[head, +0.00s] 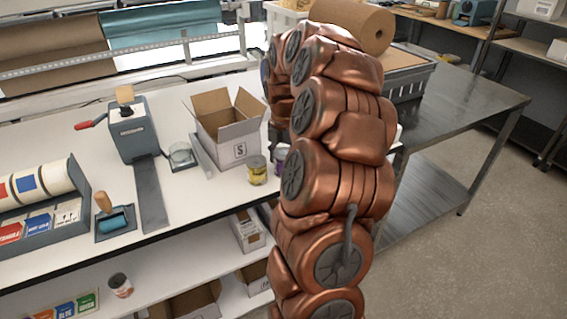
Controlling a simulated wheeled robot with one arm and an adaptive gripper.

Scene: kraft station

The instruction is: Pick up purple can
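A purple can (279,157) stands on the white bench top. Only its left part shows; my copper arm covers the rest. A dark part that looks like my gripper (276,132) is just above the purple can, mostly hidden behind my arm. Its fingers cannot be made out, so I cannot tell whether it is open or shut, or whether it touches the can.
A yellow can (257,171) stands close to the left of the purple can. An open cardboard box (226,132) is behind it. A tape dispenser (133,130) and a blue roller (112,218) are further left. The front bench strip (200,215) is clear.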

